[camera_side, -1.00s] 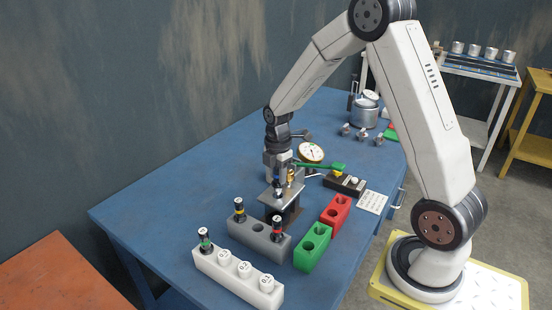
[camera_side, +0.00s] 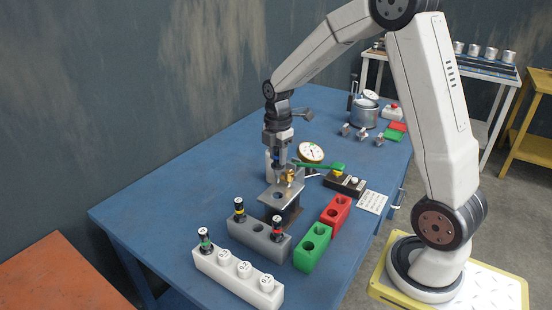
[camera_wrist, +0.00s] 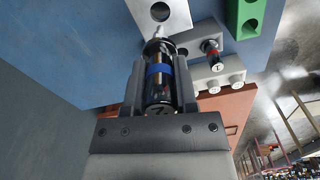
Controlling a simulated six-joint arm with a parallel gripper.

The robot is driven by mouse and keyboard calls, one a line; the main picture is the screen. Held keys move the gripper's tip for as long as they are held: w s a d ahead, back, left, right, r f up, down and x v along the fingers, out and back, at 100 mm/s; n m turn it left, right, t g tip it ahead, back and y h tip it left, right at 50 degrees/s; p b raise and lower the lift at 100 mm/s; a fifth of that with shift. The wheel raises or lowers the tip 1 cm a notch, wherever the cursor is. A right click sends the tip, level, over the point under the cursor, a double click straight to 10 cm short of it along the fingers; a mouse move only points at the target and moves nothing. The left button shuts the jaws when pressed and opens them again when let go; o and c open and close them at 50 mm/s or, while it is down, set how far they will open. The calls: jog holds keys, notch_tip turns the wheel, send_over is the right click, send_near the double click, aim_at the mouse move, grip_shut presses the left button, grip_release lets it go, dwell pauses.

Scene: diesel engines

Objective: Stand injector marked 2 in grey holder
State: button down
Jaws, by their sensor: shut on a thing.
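My gripper (camera_side: 276,150) is shut on a dark injector with a blue band (camera_wrist: 158,72), held upright above the metal test stand's plate (camera_side: 284,191). In the wrist view its end cap carries a mark that looks like a 2, partly cut off. The plate's hole shows empty. The grey holder (camera_side: 248,236) stands in front of the stand. A yellow-banded injector (camera_side: 239,208) stands at its left end and a red-banded injector (camera_side: 277,228) at its right end. The hole between them is empty.
A white block (camera_side: 220,276) in front holds a green-banded injector (camera_side: 205,239) and several white marked caps. Green (camera_side: 312,249) and red (camera_side: 336,212) blocks stand right of the grey holder. A gauge (camera_side: 311,153) and green-handled lever (camera_side: 322,166) are near the stand. The table's left is clear.

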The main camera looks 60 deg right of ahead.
jog(key=shift+a, duration=0.1)
jog(key=s+a+f, duration=0.1)
jog(key=a+f, duration=0.2)
jog(key=a, duration=0.7)
jog(key=shift+a+f, duration=0.25)
jog(key=shift+a, duration=0.15)
jog(key=shift+f, duration=0.25)
notch_tip(320, 180, down, 8)
jog(key=shift+f, duration=0.25)
dwell(1.0)
jog(key=shift+f, duration=0.15)
dwell(0.6)
grip_release()
dwell(0.4)
